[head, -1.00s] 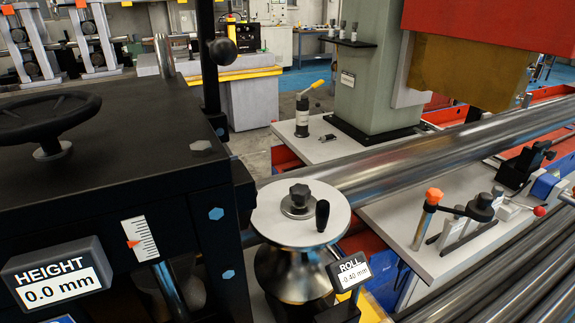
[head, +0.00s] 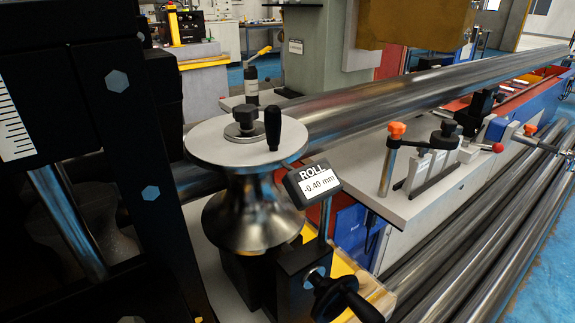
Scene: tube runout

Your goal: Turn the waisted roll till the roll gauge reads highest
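The waisted roll (head: 243,218) is a shiny metal spool with a wide, pale, round top plate (head: 205,137). A dark knob (head: 246,117) stands at the plate's middle and a black upright handle (head: 272,127) near its edge. The roll gauge (head: 313,185) is a small dark box on a post, just right of the roll, and reads -0.40 mm. A black hand crank (head: 345,298) is below the gauge. A long steel tube (head: 390,95) runs behind the roll to the upper right. Neither of my grippers is in view.
A black machine frame (head: 110,90) with a white scale (head: 15,115) fills the left side. A grey table (head: 430,190) right of the roll holds an orange-topped post (head: 390,155) and black clamps. Several tubes (head: 480,255) lie at the lower right.

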